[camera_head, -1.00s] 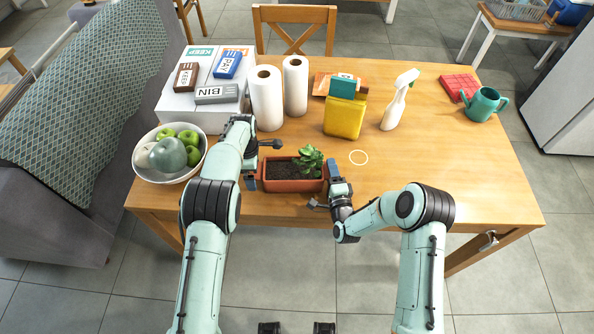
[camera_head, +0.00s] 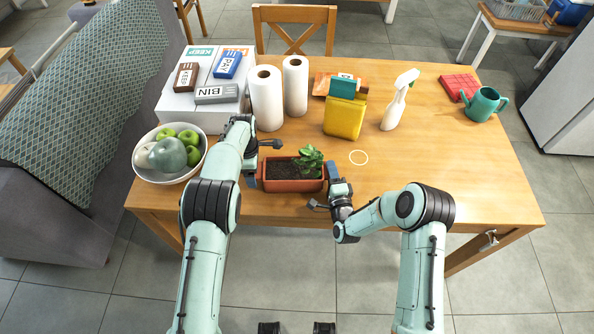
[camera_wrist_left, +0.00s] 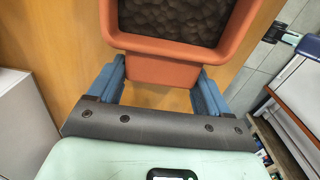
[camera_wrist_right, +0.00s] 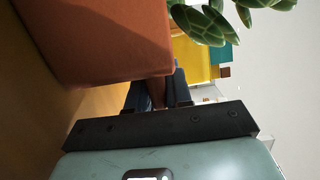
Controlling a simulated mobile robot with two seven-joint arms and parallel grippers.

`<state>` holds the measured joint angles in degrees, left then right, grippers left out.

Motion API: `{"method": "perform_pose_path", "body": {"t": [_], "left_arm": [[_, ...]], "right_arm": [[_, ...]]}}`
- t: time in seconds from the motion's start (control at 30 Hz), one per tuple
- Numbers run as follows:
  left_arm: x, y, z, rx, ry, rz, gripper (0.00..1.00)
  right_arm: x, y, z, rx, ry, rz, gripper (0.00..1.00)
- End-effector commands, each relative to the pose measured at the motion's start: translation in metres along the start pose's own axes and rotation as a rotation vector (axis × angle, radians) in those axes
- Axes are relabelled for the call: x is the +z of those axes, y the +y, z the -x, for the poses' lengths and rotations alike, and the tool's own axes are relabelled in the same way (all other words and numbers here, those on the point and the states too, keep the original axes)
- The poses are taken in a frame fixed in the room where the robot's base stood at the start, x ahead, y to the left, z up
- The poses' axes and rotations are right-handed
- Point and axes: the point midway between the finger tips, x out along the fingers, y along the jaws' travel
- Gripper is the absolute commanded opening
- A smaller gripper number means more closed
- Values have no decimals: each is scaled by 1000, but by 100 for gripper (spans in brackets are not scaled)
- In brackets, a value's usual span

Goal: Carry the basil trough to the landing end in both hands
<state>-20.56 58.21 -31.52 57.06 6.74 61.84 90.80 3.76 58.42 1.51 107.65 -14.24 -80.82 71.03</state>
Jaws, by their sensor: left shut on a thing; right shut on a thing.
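The basil trough (camera_head: 292,185) is an orange-brown rectangular planter with dark soil and a green basil plant (camera_head: 311,159) at its right end. It is at the table's near edge. My left gripper (camera_head: 254,180) is at its left end; in the left wrist view both fingers (camera_wrist_left: 161,88) are shut on the trough's end wall. My right gripper (camera_head: 333,178) is shut on the trough's right end; its fingers (camera_wrist_right: 158,92) are partly hidden behind the trough in the right wrist view. I cannot tell whether the trough is clear of the table.
A fruit bowl (camera_head: 171,176) stands left of my left arm. Paper towel rolls (camera_head: 267,98), a yellow box (camera_head: 344,117), a spray bottle (camera_head: 397,103) and a green watering can (camera_head: 483,104) stand farther back. The table's right part is clear.

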Motion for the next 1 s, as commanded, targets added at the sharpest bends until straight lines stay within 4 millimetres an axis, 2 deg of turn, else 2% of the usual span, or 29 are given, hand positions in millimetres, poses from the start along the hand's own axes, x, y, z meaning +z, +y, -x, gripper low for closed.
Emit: {"method": "perform_pose_path", "body": {"t": [0.73, 1.0], "left_arm": [[0, 1, 1, 2, 0, 1, 0], [0, 5, 11, 10, -1, 1, 0]], "right_arm": [[0, 0, 0, 1, 0, 0, 0], [0, -10, -4, -9, 0, 1, 0]]}}
